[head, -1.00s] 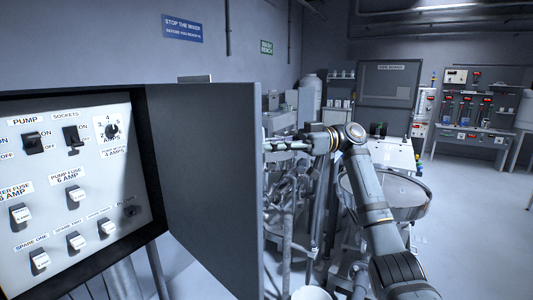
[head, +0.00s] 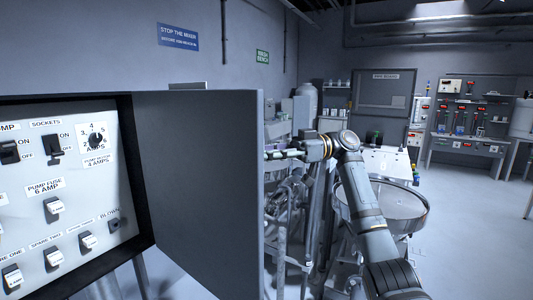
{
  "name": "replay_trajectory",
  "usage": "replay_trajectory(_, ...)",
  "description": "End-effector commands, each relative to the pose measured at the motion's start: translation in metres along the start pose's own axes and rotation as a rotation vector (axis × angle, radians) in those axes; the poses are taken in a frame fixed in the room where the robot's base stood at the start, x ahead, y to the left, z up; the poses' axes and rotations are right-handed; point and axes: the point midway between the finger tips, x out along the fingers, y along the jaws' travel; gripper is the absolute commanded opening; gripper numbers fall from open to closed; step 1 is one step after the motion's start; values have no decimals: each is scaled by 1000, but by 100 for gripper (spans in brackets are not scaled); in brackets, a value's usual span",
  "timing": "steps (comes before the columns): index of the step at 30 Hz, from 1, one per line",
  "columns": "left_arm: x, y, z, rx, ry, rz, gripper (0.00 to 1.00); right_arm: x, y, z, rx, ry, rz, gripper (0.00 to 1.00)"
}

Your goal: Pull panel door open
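The panel door (head: 200,185) is a dark grey slab standing open, hinged on the right side of the electrical panel (head: 75,185). The panel's white face shows switches, fuses and a dial. My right arm comes in from the lower right and reaches to the door's outer free edge. The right gripper (head: 275,153) is at that edge, partly hidden behind the door, so its fingers cannot be made out clearly. My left gripper is not in view.
A round metal pan (head: 385,207) on a stand is right of the door, behind my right arm. Pipes and frames (head: 290,215) stand just beyond the door edge. A bench with instruments (head: 468,140) is at the far right. Open floor (head: 470,240) lies at the right.

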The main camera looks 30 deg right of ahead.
Motion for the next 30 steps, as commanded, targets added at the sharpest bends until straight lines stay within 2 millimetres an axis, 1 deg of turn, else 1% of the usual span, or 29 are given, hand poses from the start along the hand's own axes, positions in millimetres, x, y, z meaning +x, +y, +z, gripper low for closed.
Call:
replay_trajectory(8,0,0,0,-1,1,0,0,-3,0,-1,-1,0,0,34)
replay_trajectory(11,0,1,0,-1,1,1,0,-17,0,-1,-1,-1,1,34)
replay_trajectory(18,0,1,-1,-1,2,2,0,-75,1,-2,0,2,2,34)
replay_trajectory(21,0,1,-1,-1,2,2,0,-96,1,-2,-1,3,1,34)
replay_trajectory(25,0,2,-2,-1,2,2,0,-112,2,-1,-1,1,0,34)
replay_trajectory(30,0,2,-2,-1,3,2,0,-119,1,0,1,0,-1,34)
